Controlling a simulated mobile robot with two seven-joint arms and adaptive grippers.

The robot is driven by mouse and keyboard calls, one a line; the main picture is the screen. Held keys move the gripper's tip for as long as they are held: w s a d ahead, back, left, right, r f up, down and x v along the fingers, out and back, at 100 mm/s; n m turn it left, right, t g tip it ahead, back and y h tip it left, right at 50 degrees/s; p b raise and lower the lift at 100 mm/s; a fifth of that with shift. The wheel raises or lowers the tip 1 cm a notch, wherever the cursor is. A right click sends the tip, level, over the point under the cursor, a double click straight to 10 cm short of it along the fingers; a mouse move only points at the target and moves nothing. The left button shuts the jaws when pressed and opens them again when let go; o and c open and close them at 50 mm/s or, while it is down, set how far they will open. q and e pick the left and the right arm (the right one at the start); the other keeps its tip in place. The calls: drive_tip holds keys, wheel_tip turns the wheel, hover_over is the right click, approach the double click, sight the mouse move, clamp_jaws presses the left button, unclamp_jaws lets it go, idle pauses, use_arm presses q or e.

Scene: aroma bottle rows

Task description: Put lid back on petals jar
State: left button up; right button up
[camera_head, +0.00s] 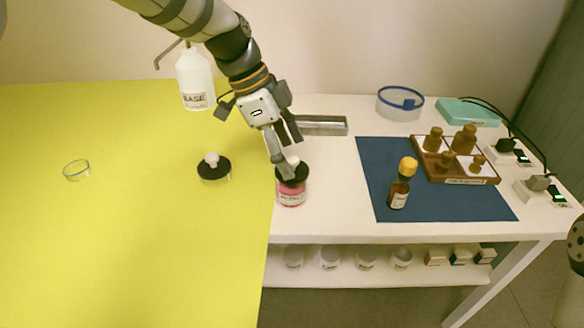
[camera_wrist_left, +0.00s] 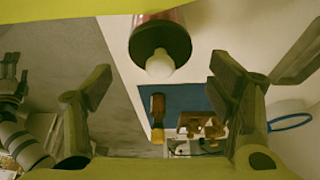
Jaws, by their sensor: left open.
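The pink petals jar (camera_head: 291,197) stands upright on the white table beside the yellow surface. Its black lid (camera_head: 292,174) with a pale round knob sits on top of it. In the left wrist view the lid (camera_wrist_left: 160,38) and the knob (camera_wrist_left: 160,65) show at the top middle, beyond the fingers. My left gripper (camera_head: 287,152) is just above and behind the jar, with a finger covering part of the lid in the head view. In the wrist view its fingers (camera_wrist_left: 160,95) are spread with nothing between them. My right gripper (camera_wrist_left: 10,72) shows partly at the left edge there.
Another black lid (camera_head: 212,170) with a white knob rests on the yellow surface (camera_head: 120,250), near a glass ring (camera_head: 76,170) and a white pump bottle (camera_head: 195,80). A brown bottle (camera_head: 399,190) stands on the blue mat (camera_head: 450,208), near a wooden tray (camera_head: 455,178).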

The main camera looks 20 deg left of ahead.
use_arm(q)
drive_tip(key=shift+x, duration=1.15)
drive_tip(key=shift+r, duration=0.1)
drive_tip(key=c, duration=1.1)
drive_tip(key=shift+r, duration=0.45)
drive_tip(key=shift+s+d+r+p, duration=0.1)
drive_tip(key=shift+s+r+p, duration=0.4)
drive_tip(key=shift+s+r, duration=1.7)
drive_tip(key=shift+s+r+p, duration=0.5)
drive_tip(key=shift+s+r, duration=1.3)
drive_tip(key=shift+s, duration=0.7)
drive_tip(key=shift+s+d+r+p, duration=0.1)
drive_tip(key=shift+s+r+p, duration=0.4)
drive_tip(key=shift+s+r, duration=1.7)
use_arm(e)
drive_tip(key=shift+t, duration=0.8)
drive_tip(key=shift+w+r, duration=1.85)
drive_tip(key=shift+w, duration=0.1)
